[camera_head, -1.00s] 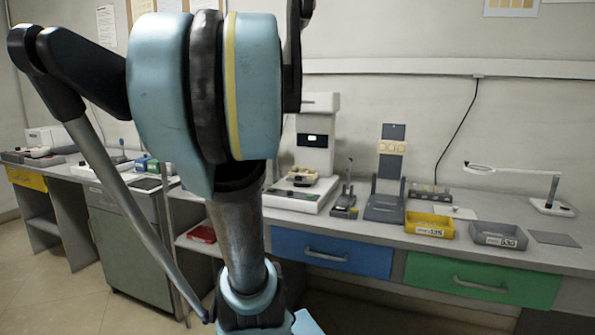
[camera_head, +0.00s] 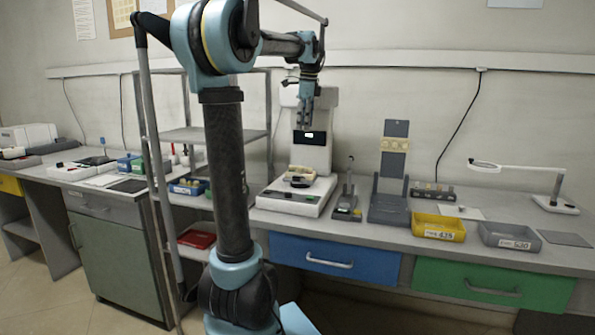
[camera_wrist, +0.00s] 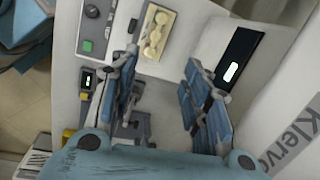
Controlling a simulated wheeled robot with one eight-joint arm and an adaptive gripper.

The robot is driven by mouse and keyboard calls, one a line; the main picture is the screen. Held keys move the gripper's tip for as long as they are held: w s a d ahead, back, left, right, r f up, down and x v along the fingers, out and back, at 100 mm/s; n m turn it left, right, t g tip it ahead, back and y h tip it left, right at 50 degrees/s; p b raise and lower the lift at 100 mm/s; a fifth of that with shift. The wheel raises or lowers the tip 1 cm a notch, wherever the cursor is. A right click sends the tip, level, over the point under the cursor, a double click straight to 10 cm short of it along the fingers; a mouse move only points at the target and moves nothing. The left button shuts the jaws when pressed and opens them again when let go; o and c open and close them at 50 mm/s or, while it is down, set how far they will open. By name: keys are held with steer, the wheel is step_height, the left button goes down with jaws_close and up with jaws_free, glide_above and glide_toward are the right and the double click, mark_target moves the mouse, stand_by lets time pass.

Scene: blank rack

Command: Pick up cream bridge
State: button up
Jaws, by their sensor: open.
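A cream piece (camera_head: 302,173), which looks like the bridge, lies on the platform of a white machine (camera_head: 272,197). In the wrist view, the cream piece (camera_wrist: 157,34) shows several rounded bumps in a row near the top. My gripper (camera_head: 306,124) points down above the platform, in front of the machine's upright part, apart from the piece. In the wrist view, the fingers of my gripper (camera_wrist: 163,100) are wide apart with nothing between them. The piece sits beyond them toward the top of that view.
A dark upright stand (camera_head: 389,209) bears another cream piece (camera_head: 395,144). A small grey device (camera_head: 345,207) stands between it and the machine. A yellow bin (camera_head: 438,227), a grey bin (camera_head: 510,237) and a magnifier lamp (camera_head: 515,175) are farther right. A metal shelf (camera_head: 215,136) stands left.

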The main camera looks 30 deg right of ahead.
glide_above(301, 168)
steer(key=f, duration=1.1)
steer(key=shift+w+d+f, duration=0.15)
steer(key=shift+w+d, duration=0.05)
steer(key=shift+d, duration=0.1)
steer(key=shift+w+a+f, duration=0.1)
steer(key=shift+f, duration=1.3)
steer(key=shift+w+a+f, duration=0.1)
steer(key=shift+f, duration=1.25)
jaws_close()
